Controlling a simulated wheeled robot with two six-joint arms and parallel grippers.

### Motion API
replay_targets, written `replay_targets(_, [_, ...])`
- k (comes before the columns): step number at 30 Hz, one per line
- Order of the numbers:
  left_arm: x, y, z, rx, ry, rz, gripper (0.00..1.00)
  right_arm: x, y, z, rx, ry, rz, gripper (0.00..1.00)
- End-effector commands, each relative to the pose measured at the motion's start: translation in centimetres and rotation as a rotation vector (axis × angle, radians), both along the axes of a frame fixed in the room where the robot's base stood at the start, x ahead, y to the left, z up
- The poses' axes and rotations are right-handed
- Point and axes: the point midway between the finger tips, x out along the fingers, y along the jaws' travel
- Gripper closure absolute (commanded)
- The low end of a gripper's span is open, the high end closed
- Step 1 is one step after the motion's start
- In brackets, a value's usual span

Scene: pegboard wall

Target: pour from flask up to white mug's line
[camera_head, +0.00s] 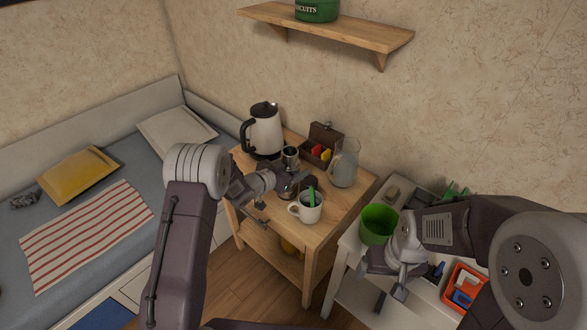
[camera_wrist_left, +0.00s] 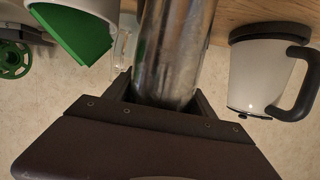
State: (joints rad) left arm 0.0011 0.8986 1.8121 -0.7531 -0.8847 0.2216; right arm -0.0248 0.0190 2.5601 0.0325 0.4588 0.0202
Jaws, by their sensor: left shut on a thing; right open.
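The flask, a shiny metal cylinder (camera_wrist_left: 172,50), stands between the fingers of my left gripper (camera_wrist_left: 165,98) in the left wrist view, with the gripper shut on it. In the head view my left gripper (camera_head: 288,187) is over the wooden table, just left of the white mug, and hides much of the flask. The white mug (camera_head: 307,211) stands upright near the table's front corner, with a green strip-like piece (camera_head: 312,195) at its mouth. Its line and fill level cannot be made out. My right gripper (camera_head: 392,288) is open and empty over the white table.
A white kettle (camera_head: 265,133), an open brown box (camera_head: 319,148) and a glass pitcher (camera_head: 345,165) stand behind on the wooden table (camera_head: 337,215). A small metal rim (camera_head: 290,152) shows behind my left gripper. The white table holds a green cup (camera_head: 378,226) and an orange tray (camera_head: 453,298).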

Motion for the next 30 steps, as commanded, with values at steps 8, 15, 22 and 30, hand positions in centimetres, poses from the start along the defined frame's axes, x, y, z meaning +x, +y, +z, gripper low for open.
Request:
replay_targets(8, [0.0, -0.1, -0.5, 0.023, -0.023, 0.0, 1.0, 0.0, 0.0, -1.0, 0.0, 0.0, 0.0, 0.14])
replay_targets(15, [0.0, -0.2, -0.8, 0.026, -0.025, -0.001, 1.0, 0.0, 0.0, -1.4, 0.0, 0.0, 0.0, 0.14])
replay_targets(22, [-0.2, -0.3, -1.9, 0.056, -0.047, 0.0, 1.0, 0.0, 0.0, -3.0, 0.0, 0.0, 0.0, 0.14])
replay_targets(30, [-0.3, -0.3, -2.1, 0.079, -0.063, 0.0, 1.0, 0.0, 0.0, -3.5, 0.0, 0.0, 0.0, 0.14])
